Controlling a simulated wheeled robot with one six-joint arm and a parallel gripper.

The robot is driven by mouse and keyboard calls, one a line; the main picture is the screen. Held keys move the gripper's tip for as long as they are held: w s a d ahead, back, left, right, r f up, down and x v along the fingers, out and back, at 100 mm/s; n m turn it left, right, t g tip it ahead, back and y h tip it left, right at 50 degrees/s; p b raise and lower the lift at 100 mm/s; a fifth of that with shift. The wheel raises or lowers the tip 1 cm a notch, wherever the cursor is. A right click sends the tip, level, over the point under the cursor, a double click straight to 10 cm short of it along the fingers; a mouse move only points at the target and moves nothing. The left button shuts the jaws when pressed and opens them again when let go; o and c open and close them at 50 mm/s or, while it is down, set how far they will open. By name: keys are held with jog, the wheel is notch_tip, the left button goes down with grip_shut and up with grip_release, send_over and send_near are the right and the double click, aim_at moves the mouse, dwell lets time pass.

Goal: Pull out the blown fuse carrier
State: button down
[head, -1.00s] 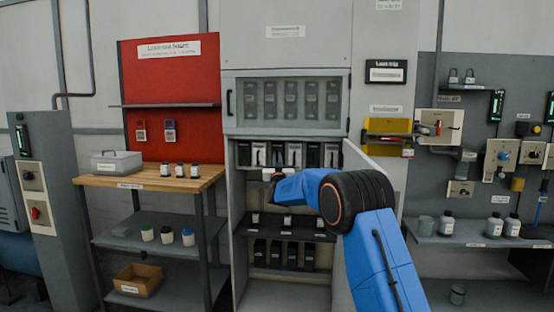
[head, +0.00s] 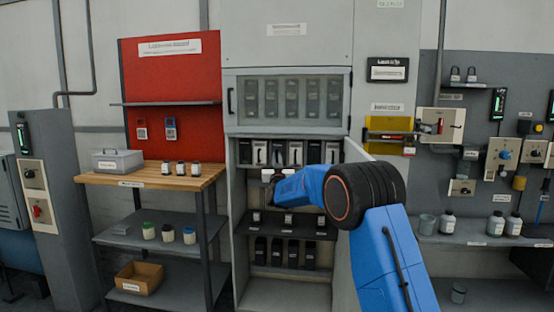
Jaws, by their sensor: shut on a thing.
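A row of black fuse carriers with pale fronts (head: 313,153) stands on the upper shelf of the open grey cabinet, below a glazed panel. My gripper (head: 268,175) is in front of the lower left part of this row, at the end of my blue arm. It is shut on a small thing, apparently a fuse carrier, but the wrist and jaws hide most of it. I cannot tell whether it is still in its slot or clear of it. I cannot make out which carrier is blown.
Lower cabinet shelves hold more dark carriers (head: 277,252). A wooden-topped bench (head: 150,178) with small bottles is at left. A red lockout board (head: 170,75) hangs behind it. A grey shelf with bottles (head: 480,240) is at right.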

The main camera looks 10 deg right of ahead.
jog(key=c, duration=1.9)
grip_release()
jog(key=shift+s, duration=0.1)
jog(key=shift+o, duration=0.2)
jog(key=v, duration=1.7)
jog(key=shift+s, duration=0.25)
